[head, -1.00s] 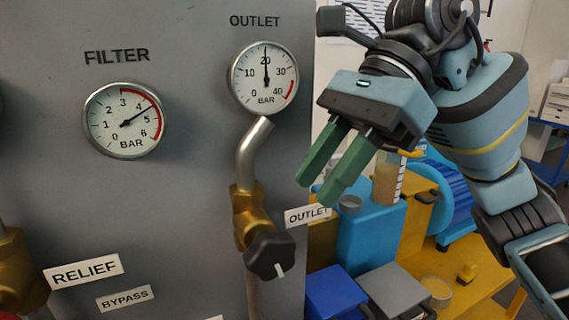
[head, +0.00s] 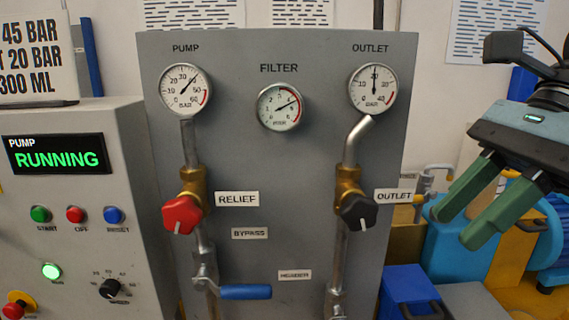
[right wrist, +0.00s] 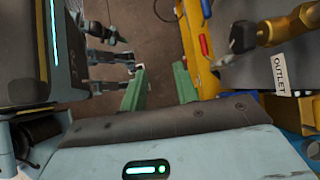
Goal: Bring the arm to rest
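My right gripper (head: 457,227) hangs at the right edge of the head view, in front of the blue container and to the right of the grey panel (head: 290,180). Its two green fingers are apart with nothing between them. The right wrist view also shows the open fingers (right wrist: 159,84), with floor visible between them. The black outlet knob (head: 358,212) is left of the gripper and clear of it in the head view.
A blue container (head: 455,245) and a dark blue box (head: 408,290) stand right of the panel. The panel carries a red relief knob (head: 182,214), a blue-handled lever (head: 245,291) and three gauges. A pump control box (head: 75,180) reads RUNNING at left.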

